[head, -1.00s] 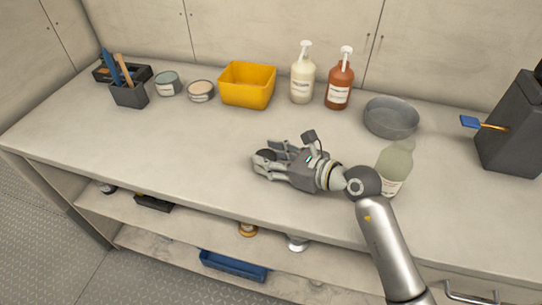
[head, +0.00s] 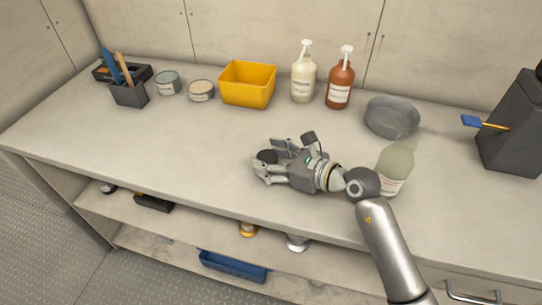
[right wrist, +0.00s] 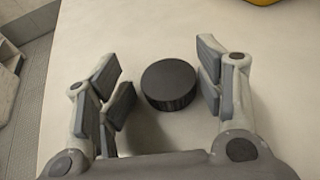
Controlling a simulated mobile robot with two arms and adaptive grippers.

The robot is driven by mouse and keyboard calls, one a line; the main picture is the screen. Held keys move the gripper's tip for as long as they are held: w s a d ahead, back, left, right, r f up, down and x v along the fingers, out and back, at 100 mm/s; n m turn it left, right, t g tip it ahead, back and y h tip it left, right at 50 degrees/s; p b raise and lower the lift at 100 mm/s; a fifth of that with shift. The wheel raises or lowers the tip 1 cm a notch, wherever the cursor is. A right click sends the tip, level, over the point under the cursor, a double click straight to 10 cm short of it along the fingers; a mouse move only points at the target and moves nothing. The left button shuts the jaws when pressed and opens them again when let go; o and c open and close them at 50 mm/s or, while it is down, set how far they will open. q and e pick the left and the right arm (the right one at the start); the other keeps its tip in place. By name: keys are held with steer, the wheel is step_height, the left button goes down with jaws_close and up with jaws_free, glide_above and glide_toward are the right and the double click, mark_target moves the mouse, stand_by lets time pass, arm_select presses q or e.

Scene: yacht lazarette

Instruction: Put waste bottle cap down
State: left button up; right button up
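The waste bottle cap (head: 267,156) is a short black ridged disc on the pale counter (head: 190,140), left of the bottle. In the right wrist view the cap (right wrist: 170,80) sits flat side up between the fingers. It is close to the right-hand finger, and I cannot tell whether they touch. A clear gap separates it from the left-hand finger. My right gripper (head: 273,159) is low over the counter with its fingers spread around the cap; it also shows in the right wrist view (right wrist: 160,82). My left gripper is not in view.
A translucent bottle (head: 396,165) stands beside my right wrist. Behind are a grey bowl (head: 391,118), two pump bottles, cream (head: 303,80) and brown (head: 339,84), a yellow bin (head: 247,88) and two tins (head: 201,91).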

steer(key=shift+s+d+f, duration=0.1)
steer(key=shift+s+f, duration=0.05)
steer(key=shift+f, duration=0.6)
steer(key=shift+r+p, duration=0.3)
steer(key=shift+r, duration=0.15)
steer(key=v, duration=0.8)
steer(key=r+b+v, duration=0.1)
steer(key=v, duration=0.3)
steer(key=shift+d+r, duration=0.1)
steer(key=shift+r, duration=0.05)
